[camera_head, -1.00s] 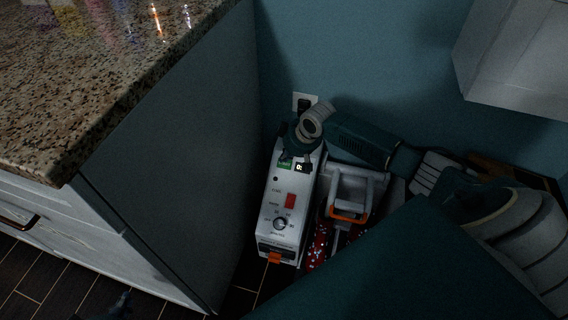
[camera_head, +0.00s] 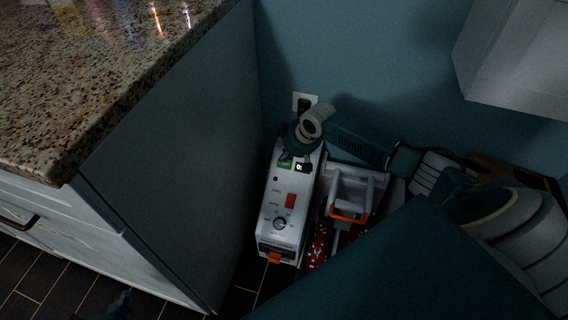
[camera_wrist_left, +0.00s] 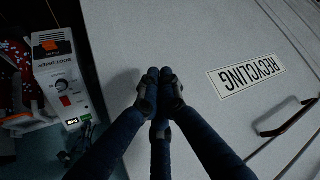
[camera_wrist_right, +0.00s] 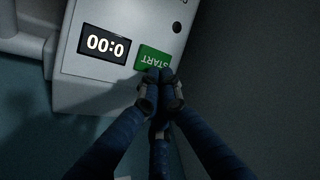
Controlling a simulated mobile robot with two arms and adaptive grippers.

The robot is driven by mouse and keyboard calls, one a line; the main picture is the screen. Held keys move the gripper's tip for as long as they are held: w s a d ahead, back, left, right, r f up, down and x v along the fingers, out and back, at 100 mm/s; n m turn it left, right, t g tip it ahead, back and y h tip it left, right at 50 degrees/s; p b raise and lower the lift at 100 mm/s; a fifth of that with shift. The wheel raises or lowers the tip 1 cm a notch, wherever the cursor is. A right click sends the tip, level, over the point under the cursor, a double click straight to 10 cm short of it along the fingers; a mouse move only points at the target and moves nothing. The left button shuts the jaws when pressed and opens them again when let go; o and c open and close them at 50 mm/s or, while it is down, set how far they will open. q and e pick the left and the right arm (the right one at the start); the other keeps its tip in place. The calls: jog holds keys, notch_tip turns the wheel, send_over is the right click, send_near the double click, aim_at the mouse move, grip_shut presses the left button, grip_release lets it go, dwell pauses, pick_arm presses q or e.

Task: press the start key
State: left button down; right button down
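The white machine (camera_head: 281,215) stands between the grey cabinet side and the wall. The key also shows in the head view (camera_head: 285,164). My right gripper (camera_wrist_right: 160,75) is shut and empty, its fingertips overlapping the key's lower edge in the right wrist view; I cannot tell whether they touch it. In the head view the right arm comes over the machine's far end. My left gripper (camera_wrist_left: 160,76) is shut and empty, near a pale panel with a recycling label.
The machine also has a red switch (camera_head: 290,201) and a dial (camera_head: 280,224). A white frame with an orange-trimmed handle (camera_head: 348,213) stands close on its right. A granite counter (camera_head: 95,75) is at left. A wall outlet (camera_head: 305,102) is behind.

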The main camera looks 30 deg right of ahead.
pick_arm(q)
jog(key=shift+w, duration=0.1)
pick_arm(e)
jog(key=shift+f, duration=0.1)
pick_arm(q)
jog(key=shift+w+d+r, duration=0.1)
jog(key=shift+w+r, duration=0.15)
pick_arm(e)
jog(key=shift+f, duration=0.1)
pick_arm(q)
jog(key=shift+w+r, duration=0.1)
jog(key=shift+w, duration=0.05)
